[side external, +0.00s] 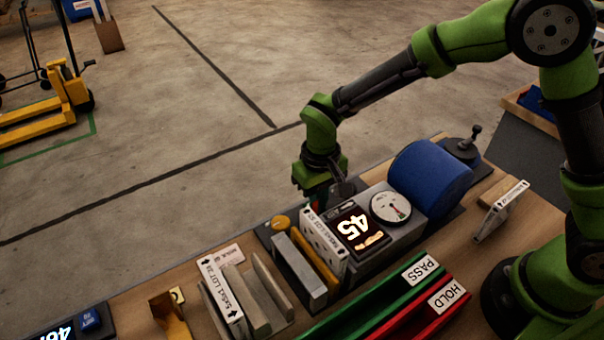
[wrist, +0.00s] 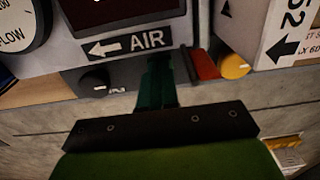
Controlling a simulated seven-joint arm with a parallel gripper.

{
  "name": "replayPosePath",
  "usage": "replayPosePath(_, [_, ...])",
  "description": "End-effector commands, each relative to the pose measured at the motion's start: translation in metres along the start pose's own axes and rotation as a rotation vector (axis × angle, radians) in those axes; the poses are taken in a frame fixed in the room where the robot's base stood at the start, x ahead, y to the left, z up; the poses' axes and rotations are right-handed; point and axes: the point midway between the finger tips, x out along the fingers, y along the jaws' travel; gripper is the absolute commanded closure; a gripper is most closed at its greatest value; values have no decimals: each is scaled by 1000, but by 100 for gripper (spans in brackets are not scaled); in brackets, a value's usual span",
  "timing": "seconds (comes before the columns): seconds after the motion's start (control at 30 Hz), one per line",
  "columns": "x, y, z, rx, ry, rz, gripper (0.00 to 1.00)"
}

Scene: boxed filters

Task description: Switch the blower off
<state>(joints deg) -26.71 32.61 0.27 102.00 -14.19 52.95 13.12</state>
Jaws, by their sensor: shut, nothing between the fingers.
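The blower unit is a grey box (side external: 405,238) with a lit display reading 45, a round dial (side external: 390,207) and a blue cylinder (side external: 430,178) behind it. In the wrist view its face carries an AIR arrow label (wrist: 130,43), with a black knob (wrist: 95,83) below on the left. A red part (wrist: 205,66) and a yellow round knob (wrist: 235,66) lie to the right. My gripper (wrist: 172,62) is shut and empty, its tips just under the label, between the black knob and the red part. In the side view my gripper is partly hidden behind the unit. I cannot tell whether it touches anything.
White-labelled filters (side external: 325,245) stand beside the display. A green PASS channel (side external: 385,300) and a red HOLD channel (side external: 425,312) run along the front. More filters stand in a rack (side external: 222,290) at left. A yellow pallet jack (side external: 60,95) stands on open floor.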

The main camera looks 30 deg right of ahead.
Motion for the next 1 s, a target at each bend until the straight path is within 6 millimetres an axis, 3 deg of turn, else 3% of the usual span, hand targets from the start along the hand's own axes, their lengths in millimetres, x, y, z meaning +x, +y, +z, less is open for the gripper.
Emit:
replayPosePath(0.53, [5, 0, 0, 0, 1, -1, 100])
replayPosePath(1.0, [-32, 0, -1, 0, 3, -1, 100])
